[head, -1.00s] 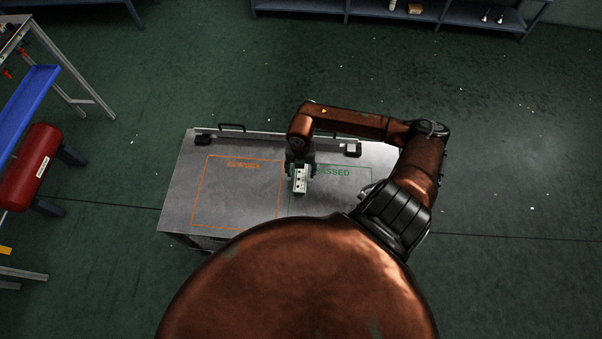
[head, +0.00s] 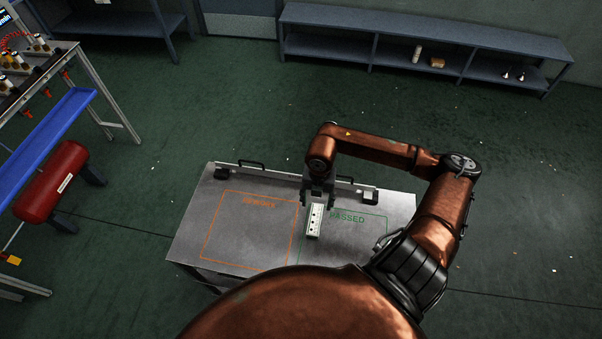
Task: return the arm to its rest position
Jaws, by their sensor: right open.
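My right gripper (head: 317,200) points down over the cart top, near the left side of the green PASSED outline. It is open. A pale block with dark holes (head: 314,224) shows just below the fingers, at the left part of the green PASSED area (head: 362,220). The fingertips are small and partly hidden, so I cannot tell whether they still surround the block's top end. My right arm is bent out over the right side of the cart. My left gripper is not in view.
The grey cart top (head: 190,235) has a raised back rail and a bare orange-outlined area (head: 250,230). A red tank (head: 50,183) and blue tray (head: 45,140) are at left. A low shelf (head: 420,45) stands at the back. Open floor lies right.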

